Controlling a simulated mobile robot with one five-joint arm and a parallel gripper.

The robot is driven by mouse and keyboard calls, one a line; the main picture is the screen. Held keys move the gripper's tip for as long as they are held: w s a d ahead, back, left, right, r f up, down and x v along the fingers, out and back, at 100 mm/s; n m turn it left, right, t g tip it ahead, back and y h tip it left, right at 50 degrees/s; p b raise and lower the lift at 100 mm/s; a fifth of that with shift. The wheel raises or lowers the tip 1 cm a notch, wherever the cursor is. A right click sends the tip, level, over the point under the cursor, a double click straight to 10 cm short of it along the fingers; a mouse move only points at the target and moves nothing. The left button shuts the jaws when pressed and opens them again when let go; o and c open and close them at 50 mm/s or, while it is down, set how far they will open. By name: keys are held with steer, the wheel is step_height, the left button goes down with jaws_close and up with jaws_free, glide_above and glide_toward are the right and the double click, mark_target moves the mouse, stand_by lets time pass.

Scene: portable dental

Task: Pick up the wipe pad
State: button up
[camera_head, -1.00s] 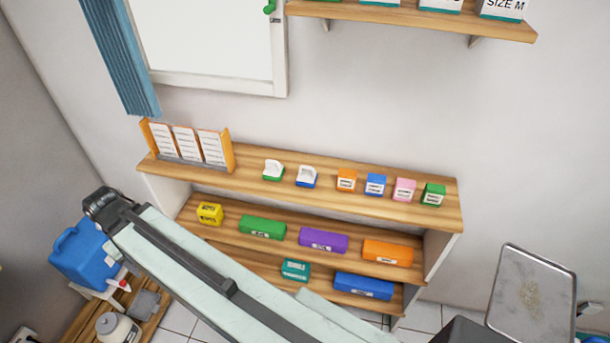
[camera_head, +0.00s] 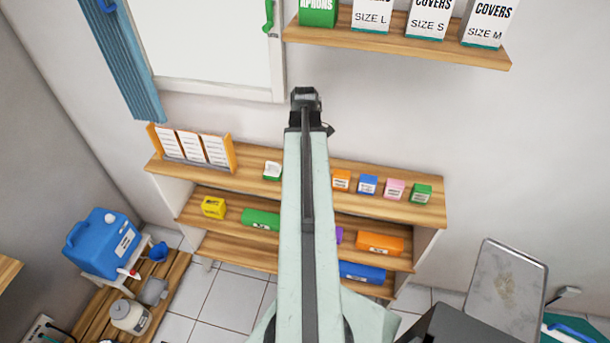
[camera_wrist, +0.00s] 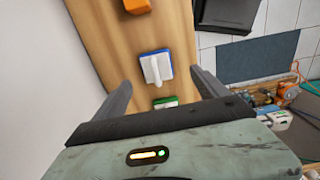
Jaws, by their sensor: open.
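Two small pads with raised white tops sit on the wooden top shelf; which one is the wipe pad I cannot tell for sure. The blue-based pad (camera_wrist: 157,68) shows in the wrist view beyond and between my finger tips, not touched. The green-based pad (camera_wrist: 165,102) is nearer, partly hidden by my gripper body. In the head view the green-based pad (camera_head: 272,172) shows left of my arm, and my arm hides the blue-based one. My gripper (camera_wrist: 163,74) is open and empty over the shelf.
An orange box (camera_head: 341,180), blue box (camera_head: 367,185), pink box (camera_head: 394,190) and green box (camera_head: 421,194) stand to the right on the top shelf (camera_head: 300,185). A card rack (camera_head: 190,147) stands at its left end. A wall shelf (camera_head: 400,44) with boxes hangs above.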

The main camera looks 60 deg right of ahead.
step_height(320, 180, down, 3)
steer(key=b, duration=0.2)
steer(key=shift+w+b, duration=0.1)
steer(key=shift+b, duration=0.25)
steer(key=f+b, duration=0.5)
steer(key=shift+w+d, duration=0.25)
steer(key=shift+d, duration=0.1)
steer(key=shift+r, duration=0.1)
steer(key=shift+c, duration=0.3)
steer(key=c, duration=1.4)
steer(key=shift+r, duration=0.15)
step_height(320, 180, up, 10)
steer(key=p, duration=1)
